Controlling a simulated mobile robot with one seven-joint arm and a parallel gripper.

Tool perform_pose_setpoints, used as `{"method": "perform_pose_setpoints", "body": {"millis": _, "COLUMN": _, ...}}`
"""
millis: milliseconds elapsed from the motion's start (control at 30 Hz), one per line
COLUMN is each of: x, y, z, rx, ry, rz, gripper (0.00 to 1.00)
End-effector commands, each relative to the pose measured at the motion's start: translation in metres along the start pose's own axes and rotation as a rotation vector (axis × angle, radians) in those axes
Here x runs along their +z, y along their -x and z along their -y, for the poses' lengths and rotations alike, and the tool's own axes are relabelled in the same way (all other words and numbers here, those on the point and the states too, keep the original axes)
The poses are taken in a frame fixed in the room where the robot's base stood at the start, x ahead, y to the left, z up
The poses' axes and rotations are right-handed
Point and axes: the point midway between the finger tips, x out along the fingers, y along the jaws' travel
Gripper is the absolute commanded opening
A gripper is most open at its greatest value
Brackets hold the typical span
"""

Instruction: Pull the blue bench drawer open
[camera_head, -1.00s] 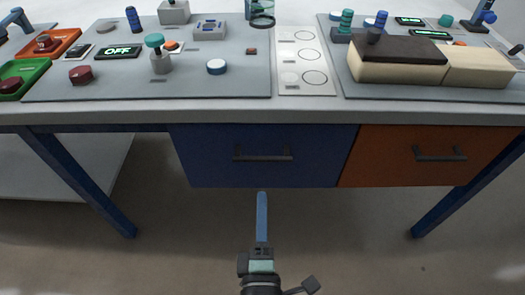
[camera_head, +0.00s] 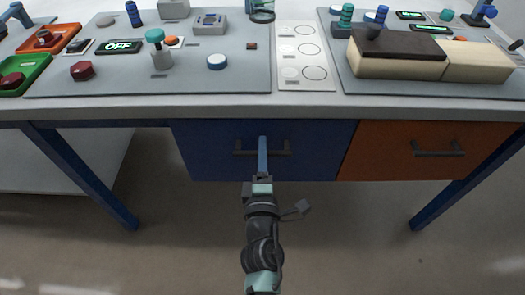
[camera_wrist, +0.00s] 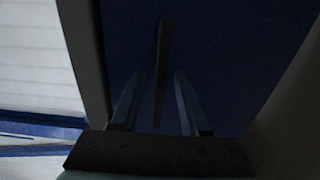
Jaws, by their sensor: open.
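The blue bench drawer (camera_head: 312,160) is under the bench top, left of the orange drawer, and looks closed. Its dark bar handle (camera_head: 281,153) runs sideways across the middle of its front. My gripper (camera_head: 262,142) reaches up to the handle in the head view. In the wrist view, my gripper (camera_wrist: 158,90) is open, with one finger on each side of the dark handle bar (camera_wrist: 162,68). The bar stands between the fingers with gaps visible at both sides. The wrist picture is dark, so contact cannot be told.
An orange drawer (camera_head: 385,165) with its own handle adjoins on the right. Blue table legs (camera_head: 95,180) stand at both sides. The bench top (camera_head: 180,107) above carries buttons, panels and a two-tone block (camera_head: 400,72). The floor in front is clear.

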Motion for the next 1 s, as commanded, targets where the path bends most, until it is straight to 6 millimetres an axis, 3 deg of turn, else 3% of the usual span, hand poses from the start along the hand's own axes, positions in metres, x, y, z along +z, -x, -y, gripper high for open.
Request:
{"method": "perform_pose_setpoints", "body": {"millis": 267, "x": -0.0002, "y": -0.0015, "z": 0.0000, "rx": 0.000, "ry": 0.000, "rz": 0.000, "gripper": 0.45}}
{"method": "perform_pose_setpoints", "body": {"millis": 533, "x": -0.0002, "y": -0.0013, "z": 0.0000, "rx": 0.000, "ry": 0.000, "rz": -0.001, "gripper": 0.00}}
{"method": "perform_pose_setpoints", "body": {"millis": 1000, "x": -0.0002, "y": -0.0012, "z": 0.0000, "rx": 0.000, "ry": 0.000, "rz": -0.001, "gripper": 0.00}}
